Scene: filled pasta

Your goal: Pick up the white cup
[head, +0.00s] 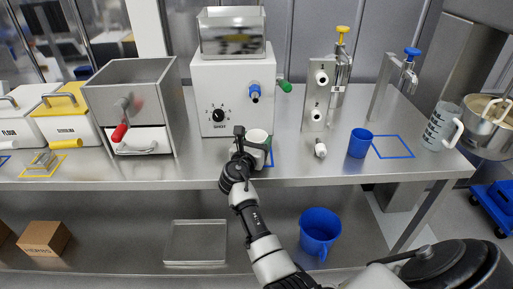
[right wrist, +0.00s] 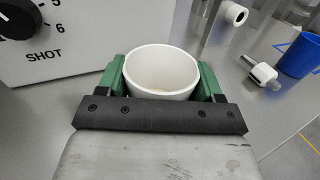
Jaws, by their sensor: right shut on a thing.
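The white cup (head: 257,136) is upright at the front of the steel counter, below the white dispenser with the SHOT dial. In the right wrist view the cup (right wrist: 161,74) sits between the green fingers of my right gripper (right wrist: 161,84), one on each side. My right gripper (head: 254,148) is shut on the cup in the head view too. Part of the cup's body is hidden by the gripper, and I cannot tell whether its base touches the counter. My left gripper does not show.
The white dispenser (head: 234,95) stands right behind the cup. A blue cup (head: 360,143) is to the right, beside a blue outlined square (head: 392,147). A grey measuring jug (head: 440,127) stands farther right. A steel machine with a red handle (head: 119,133) is to the left.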

